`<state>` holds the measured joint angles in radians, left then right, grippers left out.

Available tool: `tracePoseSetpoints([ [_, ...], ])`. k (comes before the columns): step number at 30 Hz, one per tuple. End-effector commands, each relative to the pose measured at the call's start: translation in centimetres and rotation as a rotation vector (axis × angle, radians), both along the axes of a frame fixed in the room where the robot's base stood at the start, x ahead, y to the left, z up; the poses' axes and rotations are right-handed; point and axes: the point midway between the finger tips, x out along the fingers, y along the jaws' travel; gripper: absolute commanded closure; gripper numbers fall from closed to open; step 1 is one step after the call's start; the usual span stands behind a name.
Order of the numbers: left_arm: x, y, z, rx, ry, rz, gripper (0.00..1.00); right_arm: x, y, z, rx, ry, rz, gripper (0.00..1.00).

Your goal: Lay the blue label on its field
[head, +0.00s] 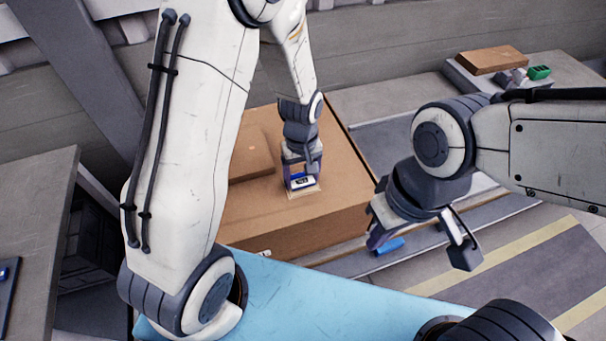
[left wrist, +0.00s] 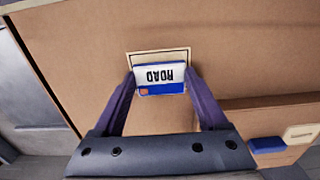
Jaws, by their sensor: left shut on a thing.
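The blue label (left wrist: 160,80) is a small white and blue block with the word ROAD upside down in the left wrist view. My left gripper (head: 303,180) is shut on it, one finger at each side. The label also shows in the head view (head: 302,183). Its field (left wrist: 140,57) is a cream patch with a dark outline on the cardboard box (left wrist: 80,45). The label lies over this field, which shows around its far edge. I cannot tell whether it touches the box. My right gripper (head: 420,238) is open and empty, right of the box.
A blue object (head: 390,246) lies low behind my right gripper. A side table with a brown box (head: 492,60) and a green item (head: 539,72) stands at the back right.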

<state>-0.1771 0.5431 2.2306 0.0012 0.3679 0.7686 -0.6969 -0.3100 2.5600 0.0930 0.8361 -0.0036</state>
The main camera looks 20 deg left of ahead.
Motion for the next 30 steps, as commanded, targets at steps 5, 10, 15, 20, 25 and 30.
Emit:
tracePoseSetpoints([
  [5, -0.01, -0.01, -0.02, 0.0, 0.0, 0.0, 0.91, 0.0, 0.0, -0.01, 0.0, 0.0, 0.0, 1.0],
  [10, -0.01, -0.01, -0.07, 0.0, 0.0, 0.0, 0.91, 0.0, 0.0, -0.05, 0.0, 0.0, 0.0, 1.0],
  [15, -0.01, -0.01, -0.29, 0.0, 0.0, 0.0, 0.91, 0.0, 0.0, -0.19, 0.0, 0.0, 0.0, 1.0],
  [20, -0.01, -0.01, -0.53, 0.0, 0.0, 0.0, 0.91, 0.0, 0.0, -0.34, 0.0, 0.0, 0.0, 1.0],
  [25, 0.0, 0.0, -0.72, 0.0, 0.0, 0.0, 0.91, 0.0, 0.0, -0.45, 0.0, 0.0, 0.0, 1.0],
  [30, 0.01, -0.01, -0.72, 0.0, 0.0, 0.0, 0.91, -0.01, 0.0, -0.43, 0.0, 0.0, 0.0, 1.0],
])
